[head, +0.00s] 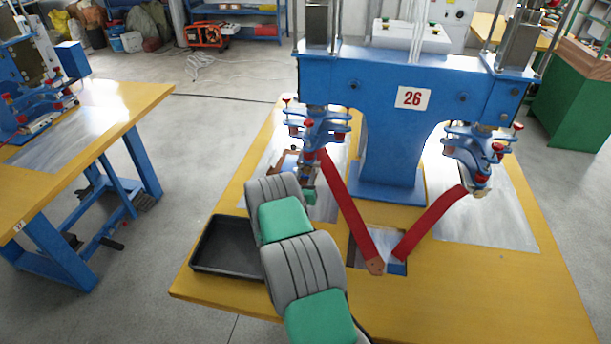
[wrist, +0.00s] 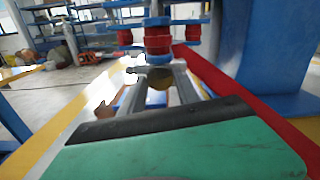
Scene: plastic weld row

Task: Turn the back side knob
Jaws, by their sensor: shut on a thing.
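The blue weld machine (head: 390,80) with a "26" label stands on a yellow-topped table. Its left head (head: 320,128) carries blue star-shaped plates and red-capped knobs; the plates and red parts (wrist: 158,42) also show in the wrist view. My gripper (head: 308,178) is just below this left head. In the wrist view my gripper (wrist: 160,86) has its two grey fingers closed on a round, dark brass-coloured knob (wrist: 160,77). In the head view my arm and gripper mostly hide that knob. I cannot tell its turn angle.
A red strip (head: 347,210) slopes from the left head to the table, close right of my gripper. Another red strip (head: 430,222) runs to the right head (head: 470,150). A black tray (head: 225,245) lies left of my arm. The table's front right is clear.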

